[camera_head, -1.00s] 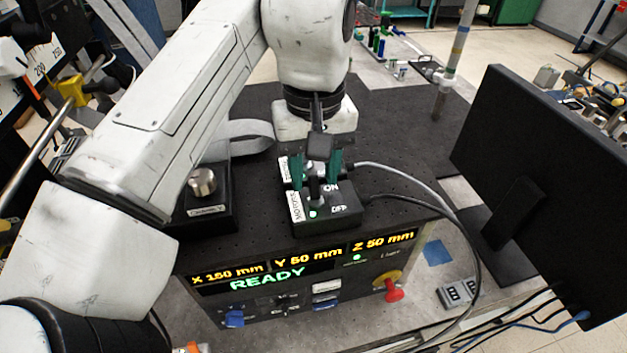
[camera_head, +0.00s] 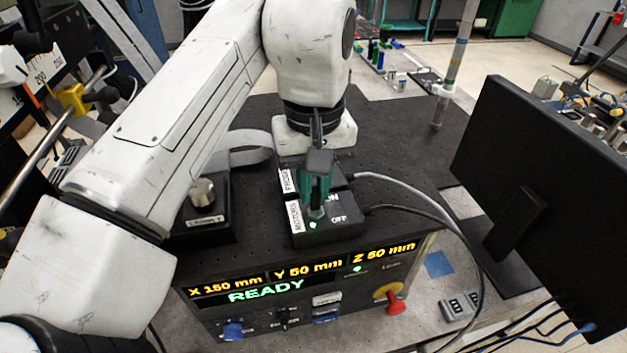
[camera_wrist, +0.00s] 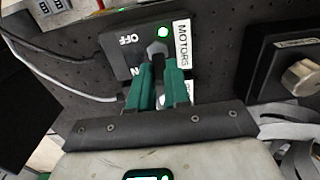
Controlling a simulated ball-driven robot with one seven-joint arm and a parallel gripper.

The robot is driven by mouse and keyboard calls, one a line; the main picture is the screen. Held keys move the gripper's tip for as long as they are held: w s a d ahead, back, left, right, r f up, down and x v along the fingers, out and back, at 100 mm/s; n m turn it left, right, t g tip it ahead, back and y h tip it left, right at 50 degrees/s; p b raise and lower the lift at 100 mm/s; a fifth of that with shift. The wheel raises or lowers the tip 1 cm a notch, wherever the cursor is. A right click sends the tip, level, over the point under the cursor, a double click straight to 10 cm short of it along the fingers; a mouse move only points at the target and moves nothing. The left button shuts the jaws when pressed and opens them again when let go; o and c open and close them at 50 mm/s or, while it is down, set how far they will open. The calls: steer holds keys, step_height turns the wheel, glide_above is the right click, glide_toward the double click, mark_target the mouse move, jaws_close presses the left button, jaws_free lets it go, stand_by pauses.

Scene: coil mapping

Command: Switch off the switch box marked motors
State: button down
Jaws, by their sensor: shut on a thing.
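The black switch box (camera_head: 345,232) with a white MOTORS label stands on the perforated black panel, its ON and OFF marks facing up. Its green lamp (camera_head: 313,225) is lit, also in the wrist view (camera_wrist: 163,32). My gripper (camera_head: 316,204) is over this box with its green fingers closed together. In the wrist view the fingers (camera_wrist: 160,72) are shut on the dark switch lever (camera_wrist: 157,49), whose tip shows just past them. The fingers hide much of the lever and part of the ON mark, so I cannot tell its exact tilt.
A second box, labelled PROBE (camera_head: 286,181), sits directly behind, partly covered by my gripper. A box with a metal knob (camera_head: 202,192) is to the left. Cables (camera_head: 400,212) run off to the right toward a monitor (camera_head: 530,180).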

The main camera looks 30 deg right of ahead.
mark_target(315, 204)
steer(key=shift+s, duration=0.1)
steer(key=t+b, duration=0.1)
steer(key=s+t+h+b, duration=0.1)
steer(key=t, duration=0.1)
steer(key=t+b, duration=0.1)
steer(key=b, duration=0.1)
steer(key=shift+s+a+f, duration=0.25)
steer(key=shift+s+a, duration=0.05)
steer(key=shift+s, duration=0.05)
steer(key=t+b, duration=0.1)
steer(key=s+t+h+b, duration=0.1)
steer(key=b, duration=0.1)
steer(key=t+b, duration=0.1)
steer(key=t, duration=0.1)
steer(key=shift+s+a+f+h, duration=0.2)
steer(key=shift+s+a+h, duration=0.05)
steer(key=shift+h, duration=0.05)
steer(key=shift+s+a+t+b, duration=0.1)
steer(key=shift+s+t+b, duration=0.15)
steer(key=shift+t+b, duration=0.6)
steer(key=shift+h, duration=0.3)
steer(key=c, duration=1.1)
jaws_free()
steer(key=shift+r, duration=0.1)
